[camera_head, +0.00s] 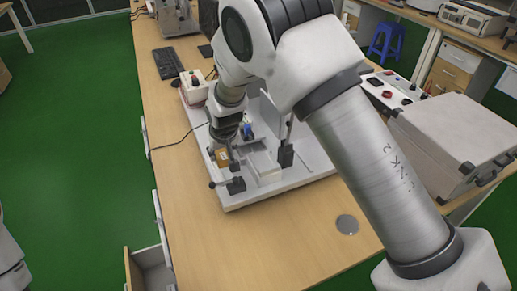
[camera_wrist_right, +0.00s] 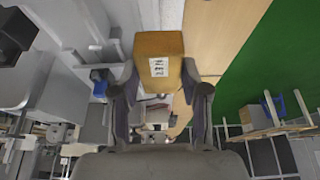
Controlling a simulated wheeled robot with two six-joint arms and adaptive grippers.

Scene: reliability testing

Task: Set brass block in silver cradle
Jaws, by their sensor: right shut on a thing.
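The brass block (camera_head: 222,158) is a small orange-brown block over the white fixture plate (camera_head: 236,203) in the head view. In the right wrist view the brass block (camera_wrist_right: 158,62) shows a white printed label and sits between the fingertips. My right gripper (camera_wrist_right: 159,88) is shut on it, one finger on each side. In the head view my right arm reaches down from above and partly hides the gripper. A pale grey fixture piece (camera_head: 265,166) just right of the block may be the silver cradle; I cannot tell for sure. My left gripper is not in view.
Dark clamps (camera_head: 236,186) stand on the plate close to the block. A grey case (camera_head: 455,140) stands at the right. The wooden table front (camera_head: 260,250) is mostly clear.

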